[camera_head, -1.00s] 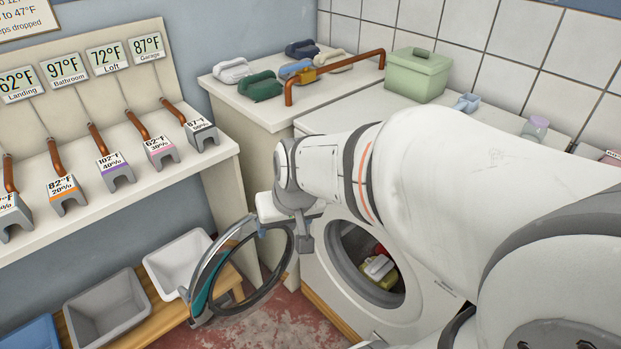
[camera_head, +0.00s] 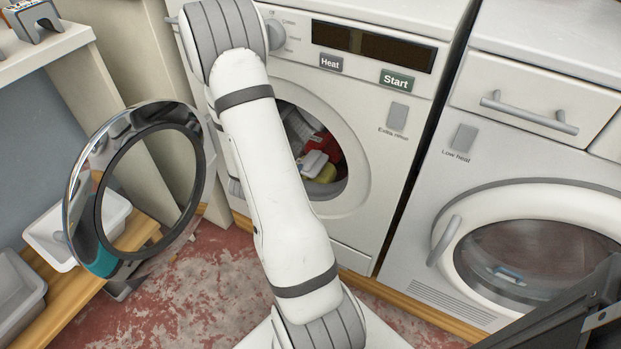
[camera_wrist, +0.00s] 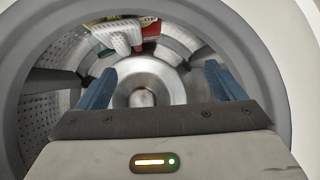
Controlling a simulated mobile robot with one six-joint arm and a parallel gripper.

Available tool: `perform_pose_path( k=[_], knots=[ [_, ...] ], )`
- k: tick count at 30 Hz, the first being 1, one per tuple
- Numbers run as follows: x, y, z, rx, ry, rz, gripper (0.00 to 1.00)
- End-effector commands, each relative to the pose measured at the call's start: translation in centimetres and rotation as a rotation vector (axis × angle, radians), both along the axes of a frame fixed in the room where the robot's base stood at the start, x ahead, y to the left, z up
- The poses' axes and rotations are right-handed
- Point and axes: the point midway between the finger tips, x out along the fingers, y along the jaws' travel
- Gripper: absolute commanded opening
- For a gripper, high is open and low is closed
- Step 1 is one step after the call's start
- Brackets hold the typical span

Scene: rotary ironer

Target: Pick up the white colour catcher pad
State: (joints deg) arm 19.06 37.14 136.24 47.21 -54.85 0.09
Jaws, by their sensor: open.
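A white pad (camera_head: 315,162) with a raised handle lies inside the open drum of the left machine. A yellow-green item and a red item (camera_head: 328,146) are in there beside it. In the wrist view the white pad (camera_wrist: 122,36) shows at the upper left against the metal drum, in front of red and yellow items. My gripper (camera_wrist: 158,85) is open and empty, its two blue fingers pointing into the drum opening and apart from the pad. In the head view my arm hides the gripper and part of the opening.
The round door (camera_head: 190,200) of the machine stands open at the left. A second machine (camera_head: 420,240) with its door shut stands at the right. A white bin (camera_head: 50,238) and a grey bin (camera_head: 15,300) sit on a wooden bench at lower left.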

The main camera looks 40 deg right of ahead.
Motion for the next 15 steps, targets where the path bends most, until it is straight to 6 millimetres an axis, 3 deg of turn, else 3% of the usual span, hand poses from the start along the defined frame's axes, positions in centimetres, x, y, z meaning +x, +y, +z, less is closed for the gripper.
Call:
perform_pose_path(
  k=[1, 4, 9, 15],
  knots=[
    [-1.0, -1.0, -2.7, -0.035, 0.011, -0.038, 0.89],
    [-2.4, -2.4, -4.4, -0.101, 0.021, -0.095, 0.89],
    [-3.5, -3.6, -5.4, -0.159, 0.028, -0.140, 0.89],
    [-3.2, -5.6, -6.1, -0.164, 0.028, -0.147, 0.89]
  ],
)
